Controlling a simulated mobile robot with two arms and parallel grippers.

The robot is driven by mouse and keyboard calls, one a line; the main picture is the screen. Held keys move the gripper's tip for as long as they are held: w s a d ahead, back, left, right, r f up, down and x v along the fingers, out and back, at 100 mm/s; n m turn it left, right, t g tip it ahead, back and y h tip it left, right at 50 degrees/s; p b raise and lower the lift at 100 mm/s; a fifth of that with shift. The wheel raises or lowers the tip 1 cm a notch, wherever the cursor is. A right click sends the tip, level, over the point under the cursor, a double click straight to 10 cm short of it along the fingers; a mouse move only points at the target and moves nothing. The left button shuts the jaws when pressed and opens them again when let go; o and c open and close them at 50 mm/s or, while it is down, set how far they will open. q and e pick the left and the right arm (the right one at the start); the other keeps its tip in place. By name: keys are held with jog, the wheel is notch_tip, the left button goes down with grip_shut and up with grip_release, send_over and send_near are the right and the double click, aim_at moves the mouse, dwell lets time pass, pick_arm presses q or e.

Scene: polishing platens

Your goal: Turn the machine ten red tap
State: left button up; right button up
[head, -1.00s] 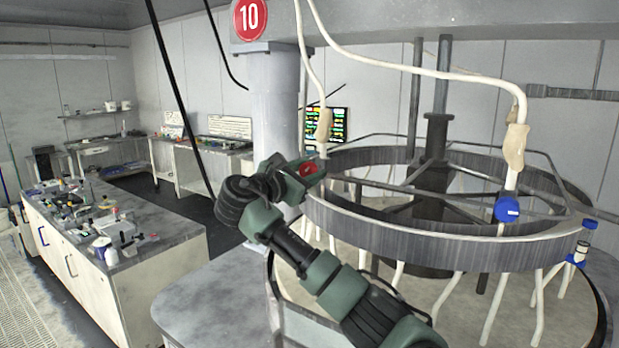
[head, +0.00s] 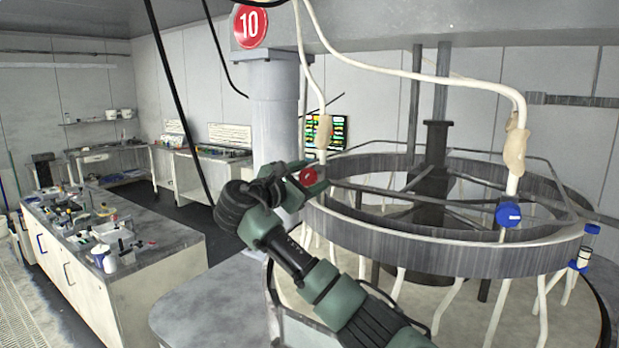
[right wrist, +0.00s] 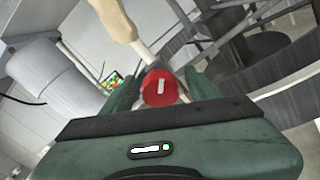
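The red tap (head: 308,175) hangs at the left side of the big ring, below a white hose with a beige sleeve (head: 324,131). A red sign with a white 10 (head: 249,25) is fixed above it. My right gripper (head: 304,176) is at the red tap. In the right wrist view the red tap (right wrist: 160,88) faces me with a white mark on it, between the two green fingers. The fingers are very close to its sides; whether they press on it is unclear. My left gripper is not in view.
The grey ring (head: 450,247) stands over a round platen, with several white tubes below. A blue tap (head: 508,214) hangs on another hose at the right. A cluttered bench (head: 150,270) stands at the left. Dark floor lies between it and the back tables.

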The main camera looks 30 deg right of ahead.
aim_at(304, 179)
jog(key=shift+s+a+f, duration=0.1)
jog(key=shift+a, duration=0.2)
jog(key=b+v, duration=0.3)
jog(key=v, duration=0.3)
jog(key=shift+a+b, duration=0.15)
jog(key=shift+b, duration=0.15)
jog(key=shift+s+a, duration=0.25)
jog(key=shift+a, duration=0.15)
jog(key=shift+d, duration=0.1)
